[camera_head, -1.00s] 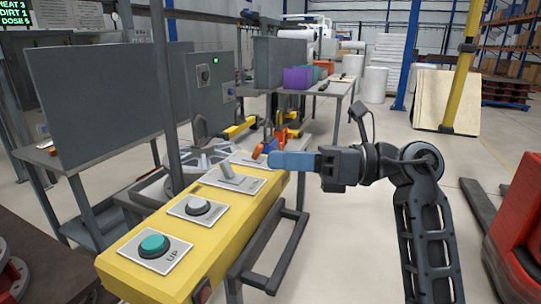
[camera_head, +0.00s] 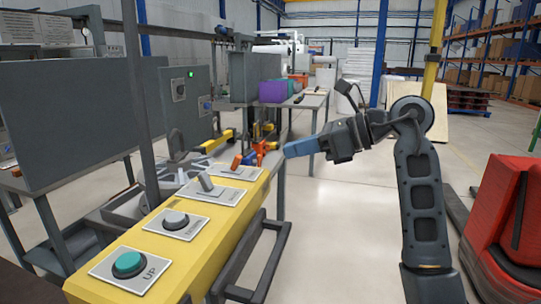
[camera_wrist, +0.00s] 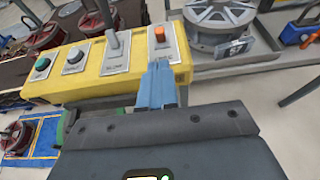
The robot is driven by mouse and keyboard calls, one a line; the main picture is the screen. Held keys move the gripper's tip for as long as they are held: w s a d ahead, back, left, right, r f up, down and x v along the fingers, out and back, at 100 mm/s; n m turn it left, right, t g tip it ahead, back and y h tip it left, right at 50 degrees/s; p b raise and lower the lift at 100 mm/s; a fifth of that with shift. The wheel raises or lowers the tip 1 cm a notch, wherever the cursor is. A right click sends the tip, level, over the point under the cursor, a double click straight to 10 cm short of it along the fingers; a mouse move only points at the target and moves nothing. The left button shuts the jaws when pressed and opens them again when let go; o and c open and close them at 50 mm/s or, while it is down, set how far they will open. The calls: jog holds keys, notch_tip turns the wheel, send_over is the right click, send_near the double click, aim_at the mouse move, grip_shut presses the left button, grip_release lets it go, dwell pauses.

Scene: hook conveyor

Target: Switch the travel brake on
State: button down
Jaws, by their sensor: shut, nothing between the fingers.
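A yellow control box (camera_head: 215,232) carries a row of controls on plates: a green UP button (camera_head: 129,263), a grey DOWN button (camera_head: 176,219), a grey lever (camera_head: 206,183) and an orange switch (camera_head: 236,162) at the far end. I cannot read the labels of the lever and the orange switch, so which is the travel brake is not certain. My gripper (camera_head: 288,151) has blue fingers, shut and empty, to the right of the box's far end. In the wrist view, the fingertips (camera_wrist: 158,66) point at the orange switch (camera_wrist: 160,35), in front of its plate.
A dark rail (camera_head: 266,262) runs along the box's near side. A grey cabinet (camera_head: 190,95) and a large panel (camera_head: 85,125) stand behind on the left. A red machine (camera_head: 505,225) stands at the right. Open floor lies right of the box.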

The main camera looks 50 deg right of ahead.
aim_at(239, 163)
jog(key=p+x, duration=0.1)
jog(key=x, duration=0.8)
jog(key=shift+w+a+f, duration=0.1)
jog(key=shift+w+f, duration=0.05)
jog(key=shift+w, duration=0.05)
